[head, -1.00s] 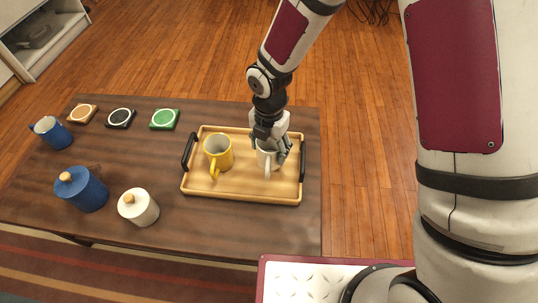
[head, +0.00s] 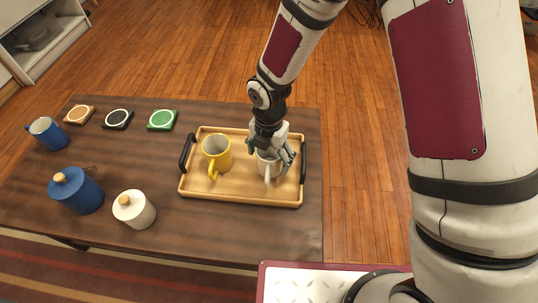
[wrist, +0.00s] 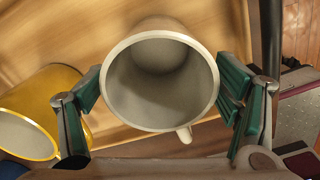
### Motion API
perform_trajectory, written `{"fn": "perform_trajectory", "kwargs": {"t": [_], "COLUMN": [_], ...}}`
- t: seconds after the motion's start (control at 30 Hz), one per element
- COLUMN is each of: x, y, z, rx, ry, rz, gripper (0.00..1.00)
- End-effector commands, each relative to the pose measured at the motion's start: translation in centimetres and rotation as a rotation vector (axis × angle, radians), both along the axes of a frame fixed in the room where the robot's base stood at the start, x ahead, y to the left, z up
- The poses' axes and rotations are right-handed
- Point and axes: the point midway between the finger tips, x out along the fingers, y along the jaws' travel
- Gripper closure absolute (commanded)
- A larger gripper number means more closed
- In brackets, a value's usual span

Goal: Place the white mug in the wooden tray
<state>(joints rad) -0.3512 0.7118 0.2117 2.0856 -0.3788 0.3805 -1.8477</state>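The white mug (head: 268,168) is upright over the right half of the wooden tray (head: 235,198), with its handle toward the front. My gripper (head: 271,152) comes down on it from above, one finger on each side. In the wrist view my gripper (wrist: 160,88) has its green pads against the left and right of the white mug (wrist: 160,85), whose empty inside shows. The fingers hide part of the mug in the head view. I cannot tell whether its base touches the tray floor.
A yellow mug (head: 217,153) stands in the tray's left half, close to my left finger. The tray has black handles at both ends. A blue mug (head: 48,134), blue jar (head: 77,192), white jar (head: 134,210) and three coasters (head: 118,119) are left on the table.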

Motion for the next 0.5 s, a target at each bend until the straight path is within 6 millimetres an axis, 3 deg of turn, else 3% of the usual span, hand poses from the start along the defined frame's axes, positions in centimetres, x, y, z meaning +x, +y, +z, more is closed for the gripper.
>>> {"fn": "perform_trajectory", "kwargs": {"t": [0.27,0.5], "x": [0.0,0.1], "y": [0.0,0.0], "z": [1.0,5.6], "rx": [0.000,0.002], "ry": [-0.001,-0.003], "rz": [0.000,-0.002], "gripper": [0.18,0.18]}}
